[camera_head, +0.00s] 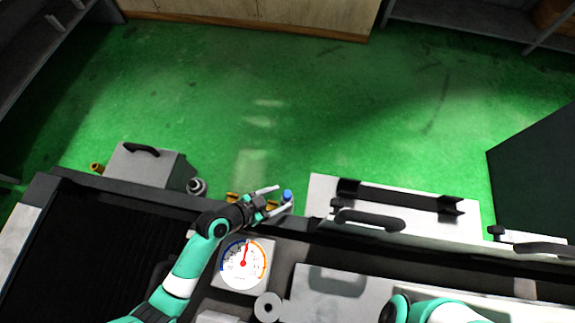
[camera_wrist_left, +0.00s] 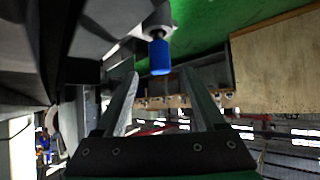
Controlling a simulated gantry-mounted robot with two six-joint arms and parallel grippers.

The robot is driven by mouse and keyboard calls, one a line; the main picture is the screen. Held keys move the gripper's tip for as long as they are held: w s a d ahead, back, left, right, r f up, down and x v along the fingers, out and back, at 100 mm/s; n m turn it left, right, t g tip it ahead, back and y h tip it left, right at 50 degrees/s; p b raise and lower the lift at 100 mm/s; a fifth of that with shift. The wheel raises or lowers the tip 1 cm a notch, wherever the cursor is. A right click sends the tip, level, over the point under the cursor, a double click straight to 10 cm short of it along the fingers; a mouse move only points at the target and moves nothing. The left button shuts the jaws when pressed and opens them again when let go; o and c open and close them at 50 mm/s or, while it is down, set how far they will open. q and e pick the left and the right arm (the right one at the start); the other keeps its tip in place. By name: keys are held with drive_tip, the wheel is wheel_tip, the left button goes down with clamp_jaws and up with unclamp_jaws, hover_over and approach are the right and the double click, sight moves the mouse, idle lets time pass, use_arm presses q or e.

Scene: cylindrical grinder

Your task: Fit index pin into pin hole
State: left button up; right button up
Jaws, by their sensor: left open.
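A blue cylindrical knob (camera_head: 287,194), which looks like the index pin's handle, shows beside the machine's back edge in the head view. In the left wrist view the blue knob (camera_wrist_left: 160,57) sits at the end of a short metal shaft. My left gripper (camera_head: 282,199) is open, with its two fingers spread around or just short of the knob. In the wrist view the knob lies between the lines of the fingers, near and beyond their tips; I cannot tell whether they touch it. The pin hole is not discernible. My right gripper is out of view.
A round dial gauge (camera_head: 243,264) lies below my left gripper. A white-grey panel with a black handle (camera_head: 368,219) stands to the right. A grey box (camera_head: 150,165) stands at the left back. Green floor (camera_head: 300,100) lies open behind the machine.

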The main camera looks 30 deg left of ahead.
sight(284, 197)
use_arm(q)
drive_tip(key=shift+w+d+f, duration=0.2)
drive_tip(key=shift+w+f, duration=0.2)
drive_tip(key=shift+f, duration=0.15)
drive_tip(key=shift+w+d+f, duration=0.15)
drive_tip(key=shift+w+f, duration=0.2)
drive_tip(key=shift+f, duration=0.2)
drive_tip(key=shift+w+d, duration=0.1)
drive_tip(key=shift+w, duration=0.15)
drive_tip(key=shift+w+f+b, duration=0.1)
drive_tip(key=shift+f+b, duration=0.2)
drive_tip(key=b+x, duration=0.1)
drive_tip(key=x, duration=0.3)
drive_tip(key=shift+w+d, duration=0.15)
drive_tip(key=shift+w, duration=0.05)
clamp_jaws()
